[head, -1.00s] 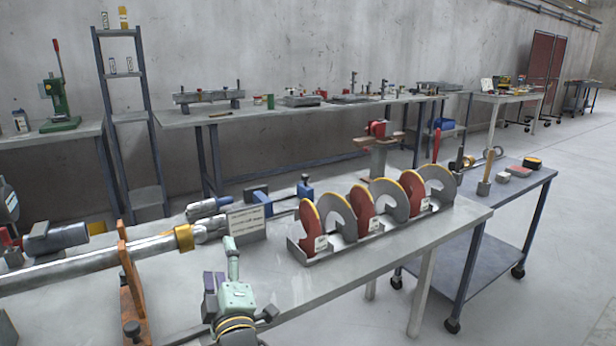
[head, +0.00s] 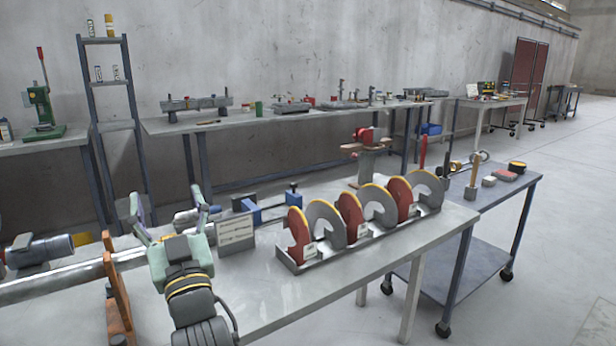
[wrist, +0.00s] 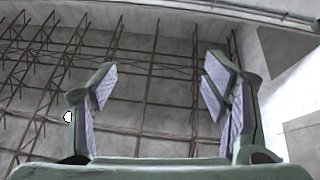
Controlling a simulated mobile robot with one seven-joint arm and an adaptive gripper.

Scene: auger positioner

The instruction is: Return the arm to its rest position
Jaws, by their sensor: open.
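My gripper (head: 167,215) is open and empty in the head view, with its fingers spread and pointing up and away from me. It stands in front of the near workbench (head: 290,296), and covers part of the metal shaft (head: 55,283). In the wrist view my gripper's two fingers (wrist: 162,90) are wide apart with nothing between them. Behind them I see only wall, roof framework and ceiling. The bench surface is not in the wrist view.
An auger-flight rack (head: 330,254) with red and grey flights stands right of my gripper, beside a small sign plate (head: 236,234). An orange-brown upright support (head: 117,290) is close on the left. A wheeled cart (head: 470,260) stands at right. Open floor lies beyond it.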

